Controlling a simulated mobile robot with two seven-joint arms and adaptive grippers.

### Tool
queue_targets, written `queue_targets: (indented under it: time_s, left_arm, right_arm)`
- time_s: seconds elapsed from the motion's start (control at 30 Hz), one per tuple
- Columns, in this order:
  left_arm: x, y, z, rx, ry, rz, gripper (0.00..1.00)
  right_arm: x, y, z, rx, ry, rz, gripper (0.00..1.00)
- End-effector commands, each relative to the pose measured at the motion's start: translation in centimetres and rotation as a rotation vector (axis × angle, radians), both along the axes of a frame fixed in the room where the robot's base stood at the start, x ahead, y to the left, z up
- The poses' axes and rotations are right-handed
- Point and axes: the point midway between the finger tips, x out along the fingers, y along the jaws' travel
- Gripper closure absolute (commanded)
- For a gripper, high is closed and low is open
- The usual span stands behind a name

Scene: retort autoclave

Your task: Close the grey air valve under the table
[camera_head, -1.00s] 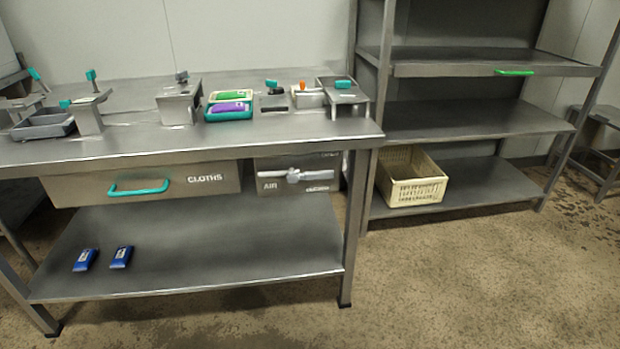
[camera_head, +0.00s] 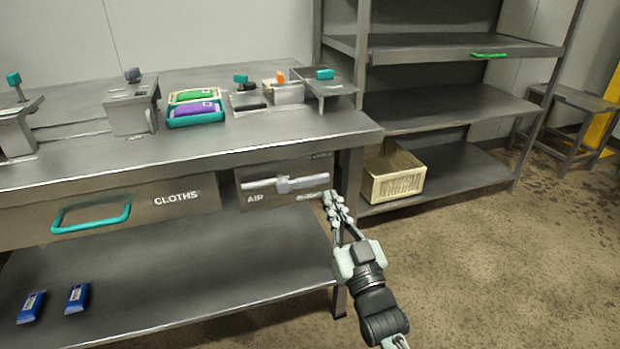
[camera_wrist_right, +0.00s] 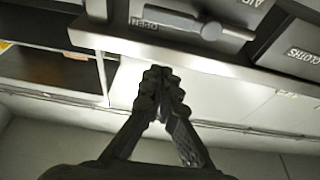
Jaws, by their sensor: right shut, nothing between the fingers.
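The grey air valve (camera_head: 284,184) is a horizontal lever with a round hub, on a grey panel (camera_head: 250,201) marked AIR under the table's front edge. Its lever lies nearly level across the panel. In the right wrist view the lever (camera_wrist_right: 180,20) shows near the top, beside the word OPEN. My right gripper (camera_head: 332,197) is shut and empty, just right of the panel's lower right corner. In the right wrist view its fingertips (camera_wrist_right: 160,75) meet, apart from the lever. My left gripper is not in view.
The steel table (camera_head: 240,139) has a CLOTHS drawer (camera_head: 150,213) with a teal handle left of the panel. A table leg (camera_head: 349,177) stands right beside the panel. A steel rack with a cream crate (camera_head: 393,185) is at right.

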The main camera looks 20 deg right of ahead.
Motion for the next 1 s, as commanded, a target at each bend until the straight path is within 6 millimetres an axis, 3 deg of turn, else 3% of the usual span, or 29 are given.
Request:
queue_targets:
  time_s: [0.47, 0.97, 1.0]
  left_arm:
    - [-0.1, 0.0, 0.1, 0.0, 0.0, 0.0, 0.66]
    - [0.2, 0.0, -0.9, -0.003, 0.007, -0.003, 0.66]
    - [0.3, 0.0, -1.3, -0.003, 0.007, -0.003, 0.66]
  right_arm:
    - [0.6, 0.0, 0.6, 0.001, -0.015, 0.0, 1.0]
    - [9.6, 0.4, 3.9, 0.002, -0.016, 0.001, 1.0]
    - [9.6, 0.4, 2.6, 0.002, -0.007, 0.001, 1.0]
